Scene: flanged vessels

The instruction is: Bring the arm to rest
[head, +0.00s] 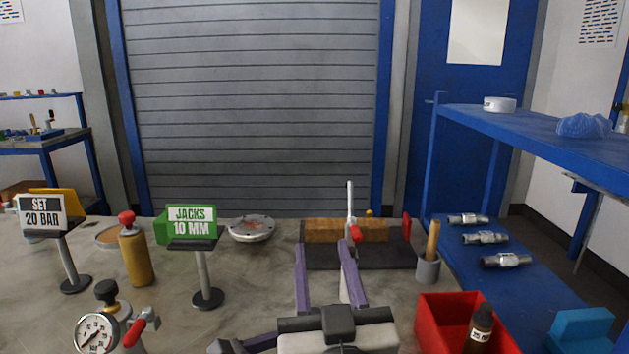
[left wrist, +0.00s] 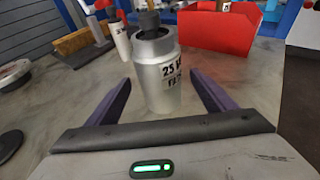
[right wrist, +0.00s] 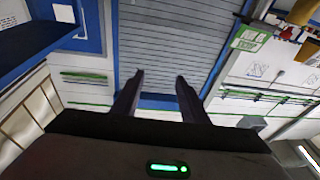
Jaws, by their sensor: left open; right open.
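My right gripper (head: 326,246) is in the lower middle of the head view, its two purple fingers apart and empty, pointing away over the bench. In the right wrist view my right gripper (right wrist: 160,79) has only the distant grey shutter (right wrist: 180,40) between its fingers. In the left wrist view my left gripper (left wrist: 160,82) is open, with one finger on each side of a silver cylinder (left wrist: 158,85) with a partly readable "25" label. I cannot tell whether the fingers touch it. That cylinder is not clearly seen in the head view.
On the bench (head: 165,320) are a pressure gauge (head: 95,332), a yellow-brown bottle (head: 135,258), a green jacks sign (head: 190,222), a round flange (head: 251,229), a wooden block (head: 325,230), a grey cup (head: 428,268) and a red bin (head: 440,330). A blue shelf (head: 560,130) stands right.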

